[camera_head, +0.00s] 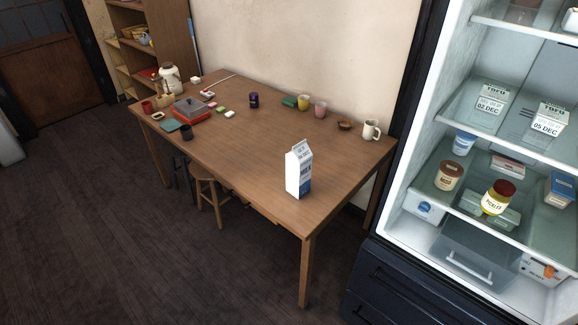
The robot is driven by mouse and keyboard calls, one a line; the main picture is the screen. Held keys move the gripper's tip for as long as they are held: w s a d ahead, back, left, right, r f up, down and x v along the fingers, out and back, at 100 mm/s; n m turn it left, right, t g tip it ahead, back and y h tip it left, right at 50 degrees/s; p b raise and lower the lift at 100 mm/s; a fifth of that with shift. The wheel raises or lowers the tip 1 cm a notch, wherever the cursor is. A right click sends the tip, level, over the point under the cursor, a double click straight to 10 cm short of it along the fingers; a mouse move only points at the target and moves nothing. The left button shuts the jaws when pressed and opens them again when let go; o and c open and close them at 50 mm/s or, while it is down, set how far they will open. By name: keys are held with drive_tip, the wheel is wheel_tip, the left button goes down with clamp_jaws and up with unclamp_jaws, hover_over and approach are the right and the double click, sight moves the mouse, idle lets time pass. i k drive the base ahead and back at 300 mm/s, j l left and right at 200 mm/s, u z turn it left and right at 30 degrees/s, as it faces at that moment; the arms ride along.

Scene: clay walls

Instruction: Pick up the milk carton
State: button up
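The milk carton (298,170) stands upright on the wooden table (240,160), near the table's right end and close to its front edge. It is white with a gable top, dark lettering and a blue lower part. Nothing touches it, and its visible sides are clear. My gripper is not in view.
An open fridge (480,128) with tofu, pickles and other goods stands at the right. Cups and a grill (193,109) are farther left. A stool (210,195) is under the table; front floor is clear.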

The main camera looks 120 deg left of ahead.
sight(299, 161)
drive_tip(key=u, duration=3.7)
drive_tip(key=i, duration=1.5)
